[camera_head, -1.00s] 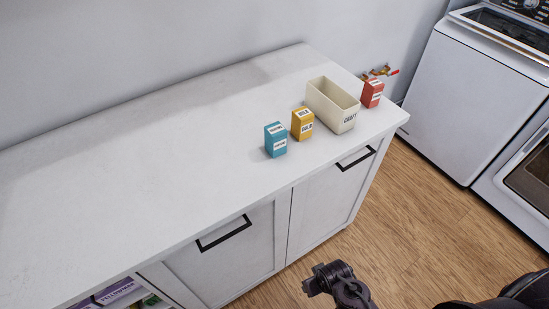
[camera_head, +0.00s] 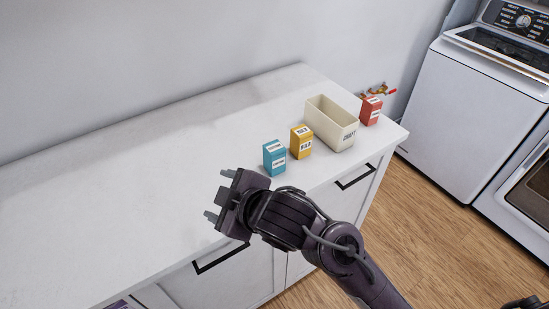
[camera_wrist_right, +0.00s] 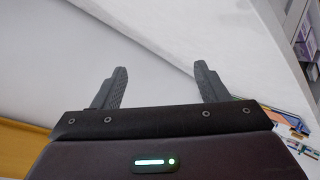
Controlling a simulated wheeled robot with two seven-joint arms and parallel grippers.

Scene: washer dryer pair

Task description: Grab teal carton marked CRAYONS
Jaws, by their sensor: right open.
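The teal carton (camera_head: 274,158) stands upright on the white counter, with a white label too small to read for certain. It is the leftmost of the cartons. My right gripper (camera_head: 218,194) is open and empty above the front part of the counter, left of and nearer than the teal carton, its fingers pointing left. In the right wrist view both fingers (camera_wrist_right: 160,88) are apart with nothing between them, and the teal carton does not show. My left gripper is not in view.
A yellow carton (camera_head: 301,142), a cream bin (camera_head: 335,138) and a red carton (camera_head: 371,111) stand to the right of the teal one. The counter (camera_head: 120,190) is clear on the left. A washer (camera_head: 465,110) stands beyond the counter's right end.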

